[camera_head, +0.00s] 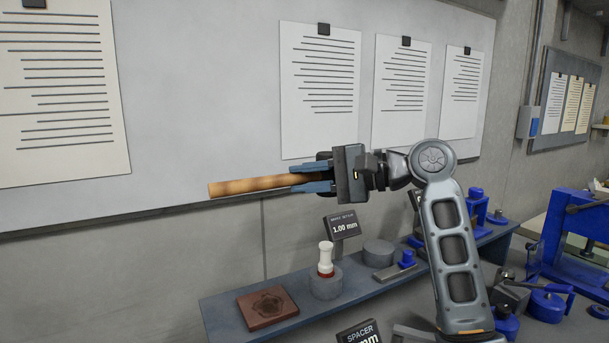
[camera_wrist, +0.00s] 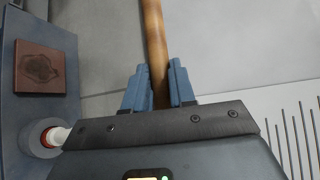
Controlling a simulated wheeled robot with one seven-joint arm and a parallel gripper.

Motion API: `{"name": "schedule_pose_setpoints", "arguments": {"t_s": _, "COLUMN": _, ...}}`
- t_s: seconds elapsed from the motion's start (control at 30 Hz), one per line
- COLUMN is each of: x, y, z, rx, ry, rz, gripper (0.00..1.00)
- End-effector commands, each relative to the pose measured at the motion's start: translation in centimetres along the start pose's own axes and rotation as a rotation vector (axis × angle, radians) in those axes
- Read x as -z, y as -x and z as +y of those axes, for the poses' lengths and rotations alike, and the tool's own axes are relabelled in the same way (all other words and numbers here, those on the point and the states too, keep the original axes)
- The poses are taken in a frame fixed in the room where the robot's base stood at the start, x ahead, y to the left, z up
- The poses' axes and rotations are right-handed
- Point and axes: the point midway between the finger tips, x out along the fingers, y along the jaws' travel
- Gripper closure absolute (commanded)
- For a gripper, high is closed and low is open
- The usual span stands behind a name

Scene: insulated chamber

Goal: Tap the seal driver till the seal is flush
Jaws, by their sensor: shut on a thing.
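My gripper (camera_head: 294,180) is shut on a wooden rod (camera_head: 245,186), which it holds roughly level in the air, pointing left. In the wrist view the rod (camera_wrist: 153,30) runs up between the two blue fingers; no mallet head shows on it. The white seal driver (camera_head: 326,256) stands upright on a grey cylindrical block (camera_head: 325,287) on the shelf, below the gripper and apart from the rod. A red ring (camera_head: 326,274) shows at the driver's foot; its seating is too small to judge. In the wrist view the driver (camera_wrist: 60,136) is partly hidden by my gripper body.
The blue-grey shelf (camera_head: 225,306) also holds a brown square plate (camera_head: 267,307), a "1.00 mm" sign (camera_head: 342,227), a grey cylinder (camera_head: 379,252) and small blue-handled tools. A wall board (camera_head: 200,100) with paper sheets is behind the rod. Blue machinery (camera_head: 585,245) stands at right.

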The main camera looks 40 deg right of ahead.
Motion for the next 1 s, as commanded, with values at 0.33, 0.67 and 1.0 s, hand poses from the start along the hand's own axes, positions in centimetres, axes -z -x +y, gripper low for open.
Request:
{"name": "schedule_pose_setpoints", "arguments": {"t_s": 0.33, "x": 0.6, "y": -0.7, "z": 3.4, "rx": 0.0, "ry": -0.001, "rz": -0.001, "gripper": 1.0}}
{"name": "schedule_pose_setpoints", "arguments": {"t_s": 0.67, "x": 0.9, "y": -0.9, "z": 4.7, "rx": 0.0, "ry": 0.0, "rz": 0.0, "gripper": 1.0}}
{"name": "schedule_pose_setpoints", "arguments": {"t_s": 1.0, "x": 0.8, "y": -0.9, "z": 4.7, "rx": 0.0, "ry": 0.0, "rz": 0.0, "gripper": 1.0}}
